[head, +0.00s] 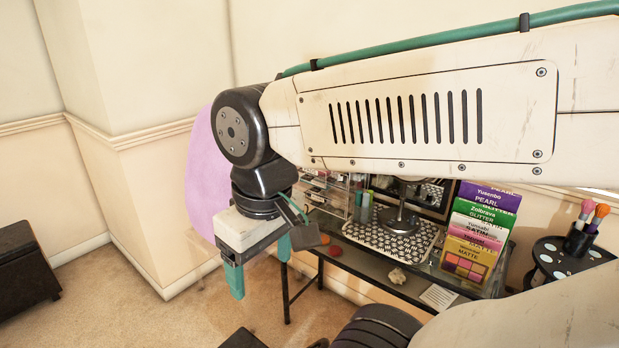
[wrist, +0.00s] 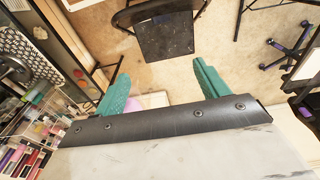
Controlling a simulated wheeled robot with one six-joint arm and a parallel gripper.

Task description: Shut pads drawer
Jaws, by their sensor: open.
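A clear drawer organizer (head: 328,192) stands at the left end of the black desk, partly hidden behind my arm. I cannot tell which of its drawers is the pads drawer, or how far any drawer is open. My gripper (head: 262,264) points down in front of and to the left of the desk, with its teal fingers apart and nothing between them. In the wrist view my gripper (wrist: 158,76) is also open, over the floor. A rack with small coloured items (wrist: 22,135) shows at the left edge of that view.
A round black stand with brushes (head: 585,232) is at the right. A dark chair seat (wrist: 165,38) is beyond the fingers. Carpet lies open left of the desk.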

